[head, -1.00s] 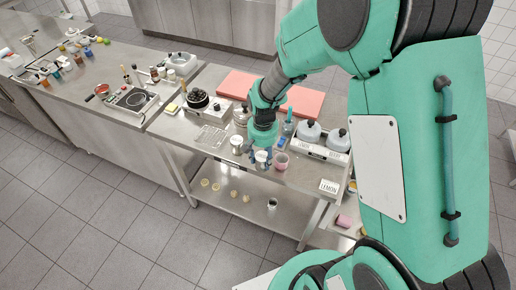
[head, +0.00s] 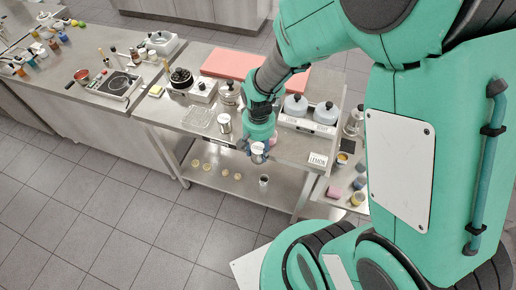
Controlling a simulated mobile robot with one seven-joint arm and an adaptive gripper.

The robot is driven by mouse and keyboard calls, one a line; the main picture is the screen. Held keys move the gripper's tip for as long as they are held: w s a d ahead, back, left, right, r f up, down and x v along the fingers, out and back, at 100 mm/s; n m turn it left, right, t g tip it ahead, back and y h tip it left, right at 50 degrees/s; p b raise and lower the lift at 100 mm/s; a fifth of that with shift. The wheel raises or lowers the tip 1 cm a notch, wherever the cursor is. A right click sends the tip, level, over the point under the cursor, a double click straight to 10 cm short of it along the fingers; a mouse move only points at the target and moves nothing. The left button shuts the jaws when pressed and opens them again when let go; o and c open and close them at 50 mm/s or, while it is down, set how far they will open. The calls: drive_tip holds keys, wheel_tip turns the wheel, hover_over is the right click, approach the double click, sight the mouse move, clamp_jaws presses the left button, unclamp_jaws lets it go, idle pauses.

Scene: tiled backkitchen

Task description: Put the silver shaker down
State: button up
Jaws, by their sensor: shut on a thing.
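My gripper (head: 258,147) is at the front edge of the steel table (head: 205,140), pointing down. It is shut on the silver shaker (head: 258,157), a small, pale metallic cup that looks upright between the fingers. The fingers partly hide it. I cannot tell whether its base touches anything; in the picture it overlaps the table's front edge.
A silver can (head: 223,123) and a wire rack (head: 199,117) stand left of my gripper. White-lidded containers (head: 296,106) and a pink board (head: 230,66) lie behind. The lower shelf (head: 220,190) holds small items.

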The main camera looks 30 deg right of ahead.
drive_tip(key=shift+w, duration=0.1)
idle(0.3)
drive_tip(key=shift+w+d+r, duration=0.15)
drive_tip(key=shift+w+r, duration=0.15)
drive_tip(key=shift+w, duration=0.25)
drive_tip(key=w+d+r+m+p, duration=0.2)
drive_tip(key=w+d+m, duration=0.1)
drive_tip(key=w, duration=0.5)
drive_tip(key=w+d+r+m+p, duration=0.2)
drive_tip(key=w+d+r+m, duration=0.1)
drive_tip(key=w, duration=0.5)
drive_tip(key=w+d+r+m+p, duration=0.2)
drive_tip(key=w+d+m+p, duration=0.1)
drive_tip(key=w, duration=0.5)
drive_tip(key=w+d+m+p, duration=0.6)
drive_tip(key=w+d+m, duration=0.3)
drive_tip(key=w+d, duration=0.7)
drive_tip(key=shift+w+p, duration=0.3)
drive_tip(key=shift+w, duration=1.5)
drive_tip(key=shift+d+r, duration=0.1)
wheel_tip(320, 180, down, 6)
drive_tip(key=p, duration=0.1)
